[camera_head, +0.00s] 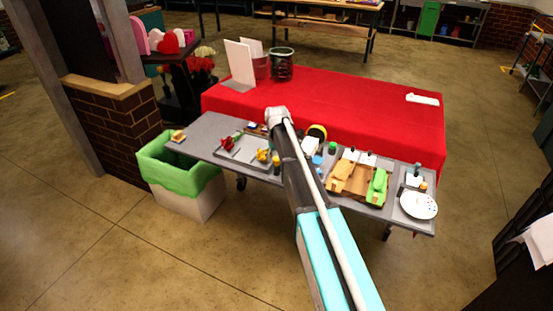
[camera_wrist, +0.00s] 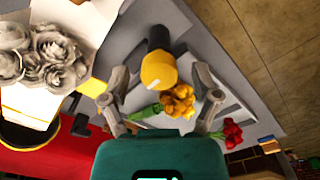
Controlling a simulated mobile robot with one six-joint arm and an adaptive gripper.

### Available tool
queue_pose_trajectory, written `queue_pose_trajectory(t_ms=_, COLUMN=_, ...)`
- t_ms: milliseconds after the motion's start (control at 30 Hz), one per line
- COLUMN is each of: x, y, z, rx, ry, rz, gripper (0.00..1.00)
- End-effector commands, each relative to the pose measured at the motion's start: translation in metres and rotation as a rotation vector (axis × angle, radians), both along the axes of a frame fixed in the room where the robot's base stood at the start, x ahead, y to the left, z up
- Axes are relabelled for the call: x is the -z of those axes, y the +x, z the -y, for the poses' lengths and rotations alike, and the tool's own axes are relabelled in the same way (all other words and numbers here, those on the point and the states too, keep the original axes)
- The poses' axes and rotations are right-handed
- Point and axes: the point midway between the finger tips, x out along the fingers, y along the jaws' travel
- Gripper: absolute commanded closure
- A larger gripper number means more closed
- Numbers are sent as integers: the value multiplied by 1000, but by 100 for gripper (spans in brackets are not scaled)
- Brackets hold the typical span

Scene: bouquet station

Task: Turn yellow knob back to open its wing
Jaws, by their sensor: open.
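The yellow knob (camera_wrist: 158,72) is a round yellow cap on a dark cylinder, between the fingers of my gripper (camera_wrist: 160,88) in the wrist view. The fingers are apart, one on each side of the knob, and I see no clear contact. In the head view the knob (camera_head: 276,160) is small, just left of my arm, which hides my gripper there. Grey panels lie beside the knob under the yellow flower (camera_wrist: 179,100). I cannot tell which one is its wing or how far it is turned.
A red flower (camera_wrist: 229,134) lies right of the yellow one. White flowers (camera_wrist: 45,58) are at the left in the wrist view. The grey cart (camera_head: 205,133) also carries a wooden fixture (camera_head: 352,178) and a white palette (camera_head: 418,205). A green-lined bin (camera_head: 180,180) stands at its left end.

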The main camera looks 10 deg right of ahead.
Motion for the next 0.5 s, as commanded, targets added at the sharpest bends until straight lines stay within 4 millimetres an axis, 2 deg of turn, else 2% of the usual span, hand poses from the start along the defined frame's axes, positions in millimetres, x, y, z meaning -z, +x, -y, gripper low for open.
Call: queue_pose_trajectory(t_ms=500, x=0, y=0, z=0, rx=89, ry=0, rz=0, gripper=21)
